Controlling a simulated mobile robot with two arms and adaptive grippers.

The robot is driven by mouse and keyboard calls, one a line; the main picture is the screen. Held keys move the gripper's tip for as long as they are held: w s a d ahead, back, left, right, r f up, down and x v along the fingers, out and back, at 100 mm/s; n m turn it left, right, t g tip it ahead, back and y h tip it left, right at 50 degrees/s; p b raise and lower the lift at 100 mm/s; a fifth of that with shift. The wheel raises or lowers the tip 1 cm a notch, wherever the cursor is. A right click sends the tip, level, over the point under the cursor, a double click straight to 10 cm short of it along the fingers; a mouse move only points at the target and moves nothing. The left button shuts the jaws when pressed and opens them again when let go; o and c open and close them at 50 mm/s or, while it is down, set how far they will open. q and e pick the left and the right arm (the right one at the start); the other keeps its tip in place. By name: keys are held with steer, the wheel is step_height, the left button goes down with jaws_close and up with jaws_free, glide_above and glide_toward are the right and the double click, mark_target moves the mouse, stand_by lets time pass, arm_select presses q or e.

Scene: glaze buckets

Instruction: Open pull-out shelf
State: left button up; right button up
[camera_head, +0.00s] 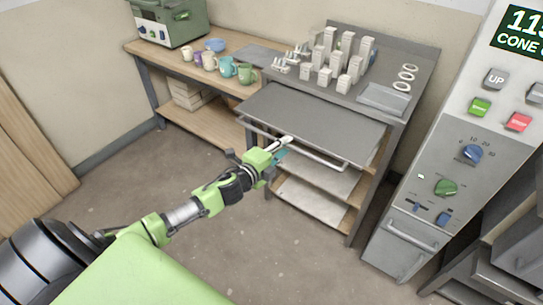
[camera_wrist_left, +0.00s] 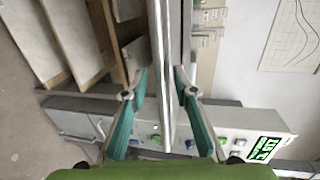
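The pull-out shelf (camera_head: 310,118) is a flat grey panel under the top of the metal workbench, and it sticks out in front of the bench top. A light bar handle (camera_head: 318,157) runs along its front edge. Contact with the bar cannot be told. My right gripper is in neither view.
Pale test cones (camera_head: 330,62) stand on the bench top. Lower shelves (camera_head: 313,197) lie below. A wooden table (camera_head: 180,58) with mugs stands left. A control panel (camera_head: 450,150) rises on the right. The floor (camera_head: 120,180) in front is clear.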

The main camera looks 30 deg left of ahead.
arm_select(q)
steer(key=v, duration=0.9)
steer(key=shift+s, duration=0.35)
steer(key=shift+a, duration=0.1)
steer(key=s+a+f+n+g+y, duration=0.1)
steer(key=s+f+n+g, duration=0.3)
steer(key=f, duration=0.7)
steer(key=s+a+f+n+g+y, duration=0.15)
steer(key=s+f, duration=0.35)
steer(key=f, duration=0.5)
steer(key=s+a+f+n+g, duration=0.1)
steer(key=s+a+f+n, duration=0.3)
steer(key=f, duration=0.7)
steer(key=s+d+f+n+g, duration=0.2)
steer(key=s+d+f, duration=0.3)
steer(key=s, duration=0.6)
steer(key=s+d+f+n+g+h, duration=0.1)
steer(key=s+d+f+n+g, duration=0.1)
steer(key=s+d+f, duration=0.3)
steer(key=s+d+f+n+g, duration=0.3)
steer(key=s+d+f, duration=0.3)
steer(key=s, duration=1.2)
step_height(320, 180, down, 4)
steer(key=shift+f+g, duration=0.15)
steer(key=shift+g, duration=0.4)
steer(key=shift+d+h, duration=0.1)
steer(key=shift+h, duration=0.15)
